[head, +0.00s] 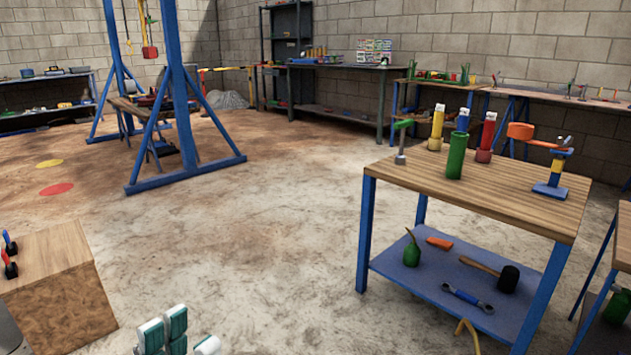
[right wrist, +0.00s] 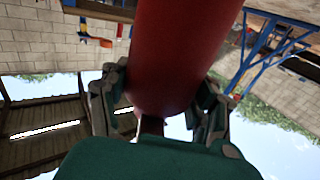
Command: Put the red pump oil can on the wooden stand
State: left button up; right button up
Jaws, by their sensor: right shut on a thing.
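A red rounded body, which looks like the red pump oil can (right wrist: 178,50), fills the upper middle of the right wrist view. My right gripper (right wrist: 165,100) is shut on it, with one finger on each side. In the head view a curved yellow tube (head: 467,332) rises from the bottom edge; it may be the can's spout, but its base is out of frame. A wooden box-like block (head: 55,255), possibly the wooden stand, is at the lower left. My left gripper (head: 175,335) is at the bottom edge, right of the block; its jaw gap is unclear.
Two small handled tools (head: 10,255) are on the block's left side. The middle floor is clear.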

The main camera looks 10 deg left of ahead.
aim_at(49, 252)
jog(key=i+l, duration=0.15)
jog(key=i, duration=0.3)
jog(key=i+l+u, duration=0.1)
jog(key=i, duration=0.4)
jog(key=i+j+u, duration=0.15)
jog(key=i+u, duration=0.15)
jog(key=u, duration=0.2)
jog(key=i+u, duration=0.3)
jog(key=u, duration=0.2)
jog(key=i+l+u, duration=0.15)
jog(key=i+u, duration=0.15)
jog(key=u, duration=0.2)
jog(key=i+l+u, duration=0.25)
jog(key=u, duration=0.25)
jog(key=i+l+u, duration=0.15)
jog(key=i+u, duration=0.35)
jog(key=i+l+u, duration=0.3)
jog(key=u, duration=0.15)
jog(key=i+l+u, duration=0.35)
jog(key=u, duration=0.15)
